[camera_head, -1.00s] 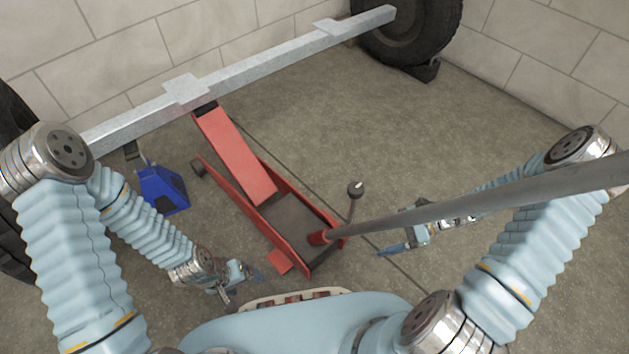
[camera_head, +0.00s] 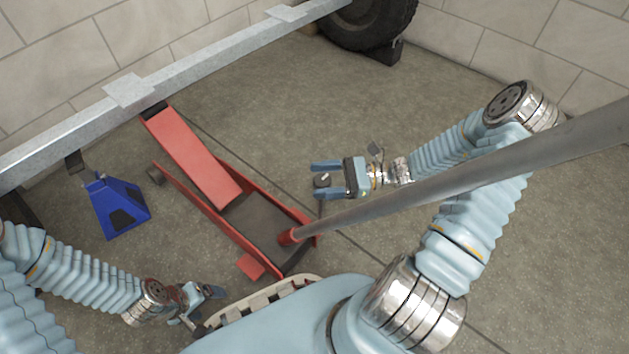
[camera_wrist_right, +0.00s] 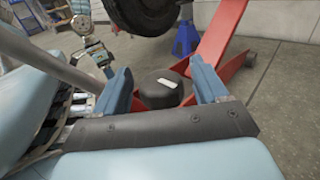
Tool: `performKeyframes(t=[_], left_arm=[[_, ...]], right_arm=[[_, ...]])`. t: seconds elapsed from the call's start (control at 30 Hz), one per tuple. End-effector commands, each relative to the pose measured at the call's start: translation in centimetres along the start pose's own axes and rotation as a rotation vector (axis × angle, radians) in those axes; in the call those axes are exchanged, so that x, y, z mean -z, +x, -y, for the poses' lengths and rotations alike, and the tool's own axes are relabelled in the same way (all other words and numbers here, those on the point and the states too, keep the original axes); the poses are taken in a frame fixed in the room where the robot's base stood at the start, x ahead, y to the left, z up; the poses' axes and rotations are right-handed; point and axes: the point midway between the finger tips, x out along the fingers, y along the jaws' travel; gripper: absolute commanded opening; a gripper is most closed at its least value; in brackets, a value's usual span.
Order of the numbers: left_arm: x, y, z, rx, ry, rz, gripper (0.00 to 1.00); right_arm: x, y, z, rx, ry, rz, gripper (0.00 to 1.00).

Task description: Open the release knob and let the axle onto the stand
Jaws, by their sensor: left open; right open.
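The dark release knob (camera_head: 322,181) stands on a thin rod beside the red floor jack (camera_head: 205,178). My right gripper (camera_head: 326,180) is open, with one finger on each side of the knob. In the right wrist view the knob (camera_wrist_right: 160,92) sits between the two blue fingers, with a gap on at least one side. The jack's raised arm reaches under the grey axle (camera_head: 190,72). The blue stand (camera_head: 122,208) is on the floor beneath the axle, left of the jack. My left gripper (camera_head: 213,295) is open and empty near my base.
The jack's long grey handle (camera_head: 450,180) slants up to the right, close to my right arm. A tire (camera_head: 370,22) stands at the axle's far end, against a dark block (camera_head: 388,58). Floor between jack and tire is clear.

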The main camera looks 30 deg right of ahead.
Motion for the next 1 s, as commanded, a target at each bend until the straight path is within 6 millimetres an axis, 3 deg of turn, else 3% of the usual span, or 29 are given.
performKeyframes(t=[0.2,0.5,0.83,1.0], left_arm=[[0.0,0.4,0.1,0.000,0.000,-0.001,0.81],[0.0,0.4,0.1,0.000,0.000,-0.001,0.81],[0.0,0.4,0.1,0.000,0.000,-0.001,0.81],[0.0,0.3,0.1,0.000,0.000,-0.001,0.81]], right_arm=[[0.1,2.0,0.0,0.000,-0.001,0.000,0.72],[0.0,2.2,0.0,0.000,-0.001,-0.001,0.71],[0.0,2.2,0.0,0.000,-0.001,-0.001,0.21],[0.0,2.1,0.0,-0.008,0.000,-0.001,0.21]])
